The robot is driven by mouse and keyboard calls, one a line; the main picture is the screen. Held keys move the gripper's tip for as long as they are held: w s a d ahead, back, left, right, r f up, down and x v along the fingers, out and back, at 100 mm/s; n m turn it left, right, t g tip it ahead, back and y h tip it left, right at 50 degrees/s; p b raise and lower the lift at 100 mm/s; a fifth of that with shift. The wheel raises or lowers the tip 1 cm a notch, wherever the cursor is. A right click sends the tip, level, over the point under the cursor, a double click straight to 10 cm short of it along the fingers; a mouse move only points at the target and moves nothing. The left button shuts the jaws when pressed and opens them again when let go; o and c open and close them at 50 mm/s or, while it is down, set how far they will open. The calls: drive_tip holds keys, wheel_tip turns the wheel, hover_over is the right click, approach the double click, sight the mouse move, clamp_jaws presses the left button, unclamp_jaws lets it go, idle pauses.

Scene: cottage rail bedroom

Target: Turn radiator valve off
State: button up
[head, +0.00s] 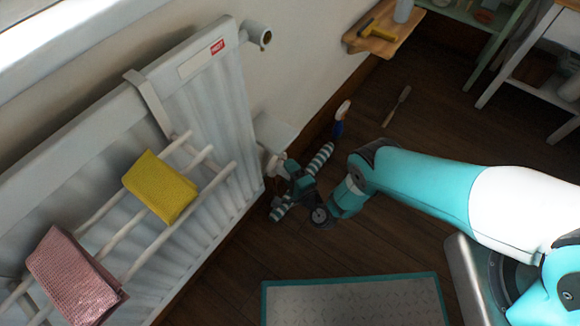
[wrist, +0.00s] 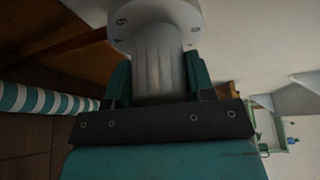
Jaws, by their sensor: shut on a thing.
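The white radiator (head: 190,110) stands against the wall at the left. Its valve shows close up in the wrist view as a pale ribbed knob (wrist: 158,62) with a wider marked collar (wrist: 155,17) above it. Some marks on the collar look like numerals, but the setting is hard to read. My gripper (head: 279,166) is at the radiator's lower right end. In the wrist view its teal fingers (wrist: 158,80) are shut on the knob from both sides. In the head view the valve is small and mostly hidden by my gripper.
A teal-and-white striped roll (head: 321,157) lies on the floor behind my gripper. A rack with yellow (head: 160,186) and pink (head: 75,276) cloths hangs on the radiator. A mat (head: 350,300) lies in front.

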drive_tip(key=n+p, duration=0.1)
drive_tip(key=n, duration=0.1)
drive_tip(key=n+t+y, duration=0.1)
drive_tip(key=n, duration=0.1)
drive_tip(key=shift+r+t+p, duration=0.1)
drive_tip(key=shift+t+p, duration=0.2)
drive_tip(key=shift+p, duration=0.05)
drive_tip(key=shift+n+t+y, duration=0.3)
drive_tip(key=shift+n+y, duration=0.5)
drive_tip(key=shift+n, duration=1.3)
drive_tip(key=shift+p, duration=0.3)
drive_tip(key=o, duration=0.9)
